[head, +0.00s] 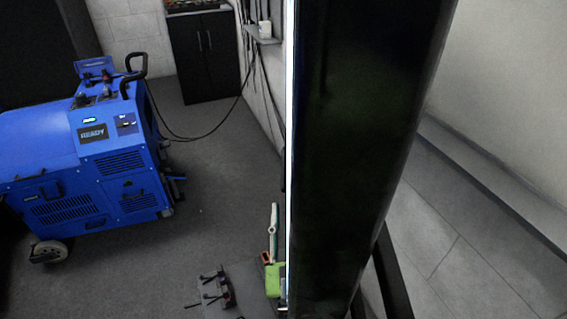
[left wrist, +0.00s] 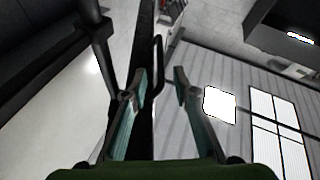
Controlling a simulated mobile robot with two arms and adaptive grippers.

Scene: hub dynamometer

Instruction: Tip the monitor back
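The monitor (head: 365,140) is a tall, dark, glossy slab, very close in the head view, with a bright strip along its left edge. It leans slightly and hides much behind it. In the left wrist view, my left gripper (left wrist: 160,75) has its two teal fingers apart, one on each side of a narrow black upright edge (left wrist: 141,50), probably the monitor's. A gap shows beside the right finger; contact at the left finger cannot be told. My right gripper is in neither view.
A blue wheeled machine (head: 85,165) stands at the left. A black cabinet (head: 205,55) is at the back. A cable runs over the grey floor (head: 215,190). A wall is right.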

